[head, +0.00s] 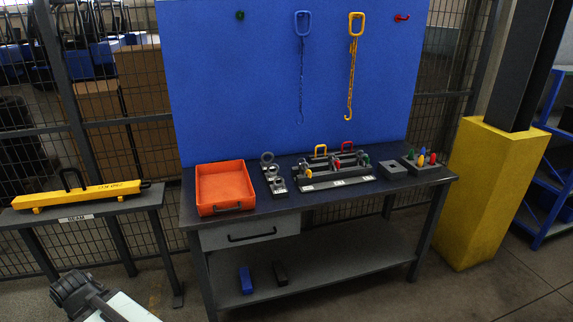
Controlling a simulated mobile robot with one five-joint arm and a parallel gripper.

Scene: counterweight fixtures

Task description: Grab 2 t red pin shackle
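A dark, folded part of my arm (78,292) shows at the lower left, well away from the workbench. I cannot make out fingertips on it, so whether my gripper is open or shut does not show. A dark rack (335,184) on the workbench (290,203) holds several small shackle-like pieces. Small red-tipped pieces stand in the dark block (432,174) at the right. Size markings are too small to read, so I cannot tell which is 2 t.
An orange tray (224,187) stands at the bench's left, beside a dark holder with rings (273,178). A blue board (250,90) rises behind, with hanging chains and a red item (401,18). A yellow beam (80,194) lies left; a yellow pillar base (492,190) stands right.

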